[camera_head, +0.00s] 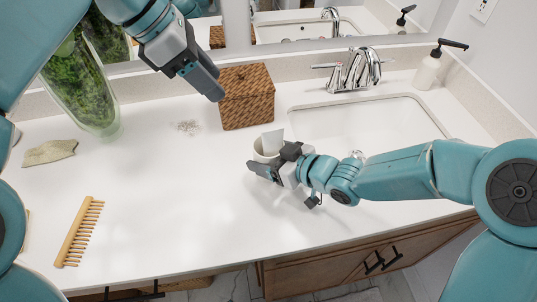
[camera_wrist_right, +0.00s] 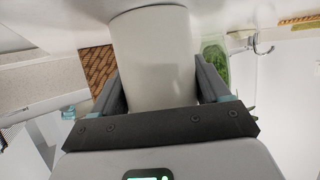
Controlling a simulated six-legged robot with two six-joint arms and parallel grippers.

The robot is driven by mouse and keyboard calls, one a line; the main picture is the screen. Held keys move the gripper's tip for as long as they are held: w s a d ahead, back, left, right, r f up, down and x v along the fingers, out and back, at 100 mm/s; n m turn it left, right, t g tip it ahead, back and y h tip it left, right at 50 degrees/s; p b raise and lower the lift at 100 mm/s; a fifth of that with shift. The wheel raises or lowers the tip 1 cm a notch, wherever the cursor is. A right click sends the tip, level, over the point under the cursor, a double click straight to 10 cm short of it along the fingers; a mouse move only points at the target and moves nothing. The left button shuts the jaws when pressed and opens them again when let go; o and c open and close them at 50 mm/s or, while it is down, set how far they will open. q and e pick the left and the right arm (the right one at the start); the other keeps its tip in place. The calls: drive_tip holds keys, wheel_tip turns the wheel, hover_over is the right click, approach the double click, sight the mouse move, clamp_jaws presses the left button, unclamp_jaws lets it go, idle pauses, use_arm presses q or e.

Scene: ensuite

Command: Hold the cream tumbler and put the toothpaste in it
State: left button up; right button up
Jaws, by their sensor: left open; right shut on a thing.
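The cream tumbler (camera_head: 259,155) stands upright on the white counter in front of the wicker box. My right gripper (camera_head: 271,165) is shut on it from the front, and in the right wrist view the tumbler (camera_wrist_right: 155,60) sits between both fingers. A white tube (camera_head: 273,140), which looks like the toothpaste, stands in the tumbler with its upper part above the rim. My left gripper (camera_head: 212,88) is open and empty, up and to the left of the tumbler, partly in front of the wicker box. The tube's lower end is hidden.
The wicker box (camera_head: 248,105) stands just behind the tumbler. The sink (camera_head: 360,122) and faucet (camera_head: 356,70) are to the right, with a soap dispenser (camera_head: 427,71). A wooden comb (camera_head: 78,232), a cloth-like piece (camera_head: 50,152) and a glass vase (camera_head: 85,90) are left. The front-middle counter is clear.

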drive_tip(key=o, duration=1.2)
drive_tip(key=shift+c, duration=0.2)
drive_tip(key=v, duration=1.2)
